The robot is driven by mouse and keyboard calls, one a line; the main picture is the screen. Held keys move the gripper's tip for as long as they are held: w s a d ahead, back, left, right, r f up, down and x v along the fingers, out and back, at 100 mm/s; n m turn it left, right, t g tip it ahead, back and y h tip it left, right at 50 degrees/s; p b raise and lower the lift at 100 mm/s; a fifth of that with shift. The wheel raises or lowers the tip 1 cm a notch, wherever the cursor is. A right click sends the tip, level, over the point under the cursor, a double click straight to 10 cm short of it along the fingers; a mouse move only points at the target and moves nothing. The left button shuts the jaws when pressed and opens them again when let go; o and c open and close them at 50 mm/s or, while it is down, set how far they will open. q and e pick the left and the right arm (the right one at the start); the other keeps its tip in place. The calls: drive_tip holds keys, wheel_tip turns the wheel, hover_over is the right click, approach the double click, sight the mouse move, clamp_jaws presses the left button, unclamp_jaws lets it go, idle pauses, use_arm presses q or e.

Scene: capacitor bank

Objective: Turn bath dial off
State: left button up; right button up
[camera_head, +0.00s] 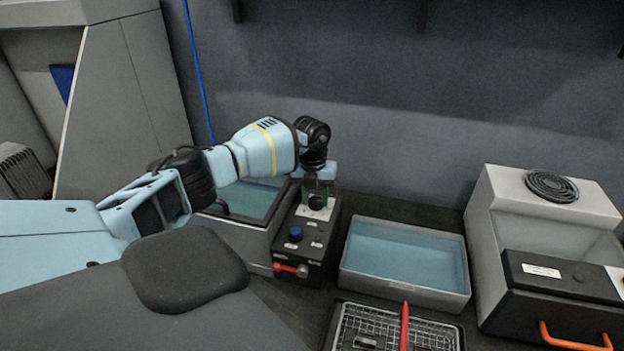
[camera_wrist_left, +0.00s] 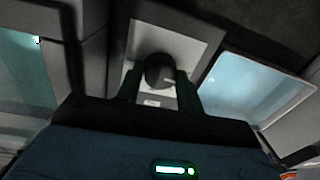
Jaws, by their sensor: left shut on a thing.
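The bath dial (camera_head: 316,203) is a dark round knob on a light plate, at the back of the black control box (camera_head: 311,240). My left gripper (camera_head: 318,192) points down over it, with its green fingers on either side of the dial. In the left wrist view the dial (camera_wrist_left: 159,70) sits between the two fingertips of my left gripper (camera_wrist_left: 160,84), which is shut on it. A small label shows below the dial there. The dial's exact setting is hard to read. My right gripper is not in view.
A blue knob (camera_head: 296,233) and a red lever (camera_head: 290,269) are on the same box. A liquid-filled bath (camera_head: 247,200) stands left of it, and a grey tray of liquid (camera_head: 405,288) stands right. A wire basket (camera_head: 345,311) with a red handle is in front.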

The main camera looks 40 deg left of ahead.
sight(314, 199)
use_arm(q)
drive_tip(key=shift+w+r+n+p, duration=0.15)
drive_tip(key=shift+n+p, duration=0.2)
drive_tip(key=shift+n, duration=0.45)
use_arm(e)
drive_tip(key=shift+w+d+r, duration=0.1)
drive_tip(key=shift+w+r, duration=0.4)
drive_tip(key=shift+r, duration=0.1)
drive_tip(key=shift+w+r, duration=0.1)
use_arm(q)
drive_tip(key=o, duration=1)
drive_tip(key=r, duration=0.6)
drive_tip(key=shift+s+a+r, duration=0.15)
drive_tip(key=shift+s+r, duration=0.1)
drive_tip(key=shift+r, duration=0.55)
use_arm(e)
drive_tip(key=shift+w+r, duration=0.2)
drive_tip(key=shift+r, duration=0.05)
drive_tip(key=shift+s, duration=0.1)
